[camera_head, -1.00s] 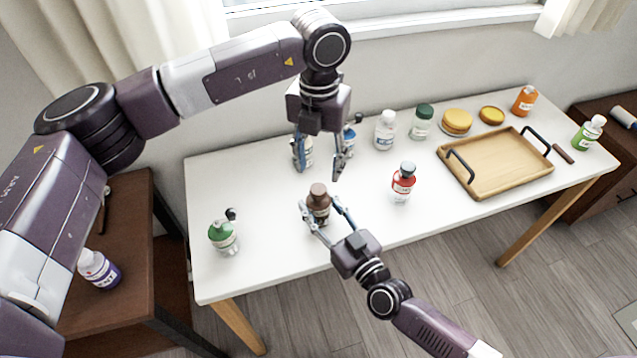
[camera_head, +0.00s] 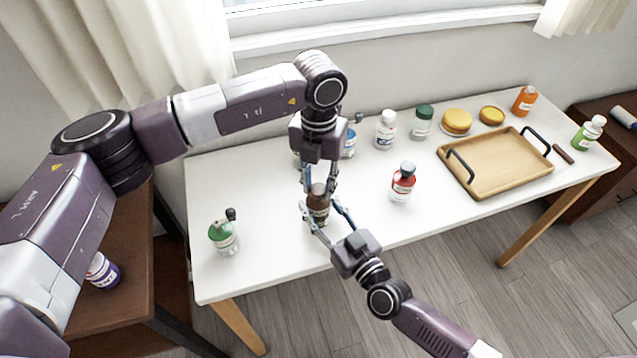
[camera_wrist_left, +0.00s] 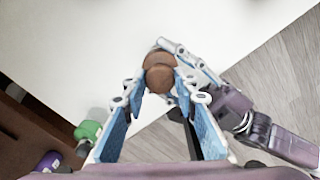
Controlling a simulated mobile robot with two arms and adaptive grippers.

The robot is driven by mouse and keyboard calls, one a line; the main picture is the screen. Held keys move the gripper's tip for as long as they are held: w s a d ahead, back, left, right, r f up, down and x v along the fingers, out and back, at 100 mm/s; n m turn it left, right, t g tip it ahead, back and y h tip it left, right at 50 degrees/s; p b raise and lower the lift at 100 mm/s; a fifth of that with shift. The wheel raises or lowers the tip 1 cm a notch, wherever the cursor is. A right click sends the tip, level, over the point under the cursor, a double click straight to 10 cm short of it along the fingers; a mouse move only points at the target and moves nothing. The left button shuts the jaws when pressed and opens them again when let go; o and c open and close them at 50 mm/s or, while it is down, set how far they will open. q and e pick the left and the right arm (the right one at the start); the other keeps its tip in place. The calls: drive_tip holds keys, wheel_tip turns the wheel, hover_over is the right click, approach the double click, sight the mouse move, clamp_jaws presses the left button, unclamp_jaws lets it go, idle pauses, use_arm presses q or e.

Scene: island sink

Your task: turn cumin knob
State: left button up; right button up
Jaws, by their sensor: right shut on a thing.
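A brown jar with a brown cap (camera_head: 318,208) stands upright on the white table; I take it for the cumin, though its label is not readable. My right gripper (camera_head: 321,211) is shut on the jar's body from the front right. My left gripper (camera_head: 320,187) points down from above, its fingers on either side of the cap. In the left wrist view the round cap (camera_wrist_left: 160,72) sits between the left fingertips (camera_wrist_left: 160,88), which look open around it. Whether they touch it cannot be told.
A green-capped bottle (camera_head: 224,238) stands at the front left and a red-labelled jar (camera_head: 402,184) to the right. A wooden tray (camera_head: 497,187) lies farther right. Behind the left gripper are a blue-labelled jar (camera_head: 349,147) and a partly hidden one.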

sight(318, 189)
use_arm(q)
drive_tip(key=c, duration=0.4)
drive_tip(key=shift+m, duration=2.8)
drive_tip(key=shift+c, duration=0.2)
drive_tip(key=o, duration=1.2)
drive_tip(key=shift+r, duration=0.1)
wheel_tip(318, 189, up, 12)
drive_tip(key=shift+f, duration=0.1)
